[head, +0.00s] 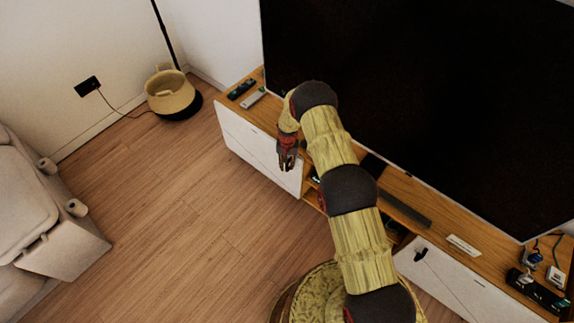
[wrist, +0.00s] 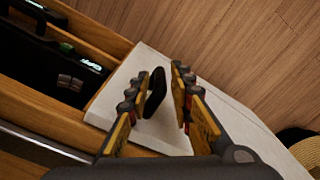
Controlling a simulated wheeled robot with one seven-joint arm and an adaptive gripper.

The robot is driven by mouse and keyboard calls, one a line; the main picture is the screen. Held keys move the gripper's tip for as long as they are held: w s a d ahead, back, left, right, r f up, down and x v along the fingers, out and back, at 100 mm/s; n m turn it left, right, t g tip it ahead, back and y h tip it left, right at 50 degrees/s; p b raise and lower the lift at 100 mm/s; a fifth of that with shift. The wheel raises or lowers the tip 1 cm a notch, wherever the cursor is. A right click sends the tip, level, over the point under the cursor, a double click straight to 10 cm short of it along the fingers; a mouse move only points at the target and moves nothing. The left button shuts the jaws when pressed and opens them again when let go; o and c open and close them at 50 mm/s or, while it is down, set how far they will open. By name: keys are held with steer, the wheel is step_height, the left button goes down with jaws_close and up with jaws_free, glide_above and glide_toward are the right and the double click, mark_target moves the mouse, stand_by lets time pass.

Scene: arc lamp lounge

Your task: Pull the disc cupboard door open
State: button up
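The white door (head: 245,140) at the left end of the low wooden cabinet looks flush with the cabinet front in the head view. It also shows in the wrist view (wrist: 245,125), with a dark handle (wrist: 156,92) on it. My gripper (head: 287,161) is in front of this door's right part, pointing down. In the wrist view my gripper (wrist: 163,80) is open, with the handle between its fingers and nearer the left finger. I cannot tell whether any finger touches it. The handle is hidden behind my gripper in the head view.
A second white door (head: 465,285) with a dark handle (head: 420,254) is at the cabinet's right. An open shelf with dark devices (wrist: 45,65) lies beside the left door. A large screen (head: 420,100) stands behind. A basket (head: 172,93) and sofa (head: 45,215) border clear floor.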

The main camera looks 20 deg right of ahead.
steer(key=c, duration=0.5)
steer(key=shift+w+a+r, duration=0.1)
steer(key=shift+r, duration=0.05)
stand_by(0.3)
